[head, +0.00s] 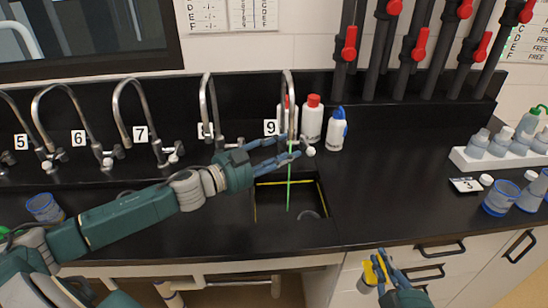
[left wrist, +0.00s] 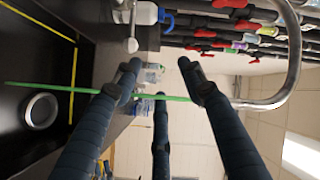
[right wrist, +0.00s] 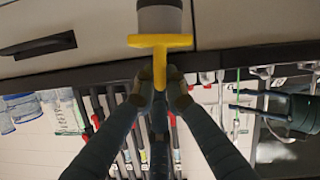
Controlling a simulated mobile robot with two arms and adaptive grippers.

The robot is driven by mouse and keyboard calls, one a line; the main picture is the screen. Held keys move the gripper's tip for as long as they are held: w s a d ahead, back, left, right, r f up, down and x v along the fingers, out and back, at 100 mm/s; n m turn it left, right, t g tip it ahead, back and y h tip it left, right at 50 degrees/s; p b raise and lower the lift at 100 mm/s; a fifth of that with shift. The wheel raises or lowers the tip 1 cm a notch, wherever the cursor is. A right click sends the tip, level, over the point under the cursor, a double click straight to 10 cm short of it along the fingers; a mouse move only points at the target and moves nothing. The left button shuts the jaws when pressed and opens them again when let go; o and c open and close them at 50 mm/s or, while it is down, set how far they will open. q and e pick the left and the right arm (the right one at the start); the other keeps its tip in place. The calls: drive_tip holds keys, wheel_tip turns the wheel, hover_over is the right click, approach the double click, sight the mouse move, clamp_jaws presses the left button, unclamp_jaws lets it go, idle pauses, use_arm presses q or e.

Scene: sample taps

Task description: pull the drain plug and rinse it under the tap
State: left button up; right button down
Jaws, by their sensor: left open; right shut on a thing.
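The drain plug has a yellow T-shaped handle (right wrist: 160,42) and a grey round body (right wrist: 160,16). My right gripper (right wrist: 158,80) is shut on the handle's stem; the yellow part also shows in the head view (head: 374,272), in front of the counter edge. My left gripper (head: 293,147) is open at tap 9 (head: 288,84), close beside its white-tipped lever (head: 310,151); I cannot tell whether they touch. The lever also shows in the left wrist view (left wrist: 132,45). A thin green line (head: 289,190) runs from the spout down into the sink. The round drain (left wrist: 42,110) is uncovered.
The sink (head: 325,212) is a recess in the black counter with a yellow-lined rim. Bottles (head: 312,118) stand behind it, right of the tap. Other taps (head: 135,100) line the left. A white bottle rack (head: 500,158) and cups (head: 500,198) stand at right.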

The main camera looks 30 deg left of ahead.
use_arm(q)
drive_tip(key=v, duration=0.3)
drive_tip(key=shift+d+f, duration=0.1)
idle(0.3)
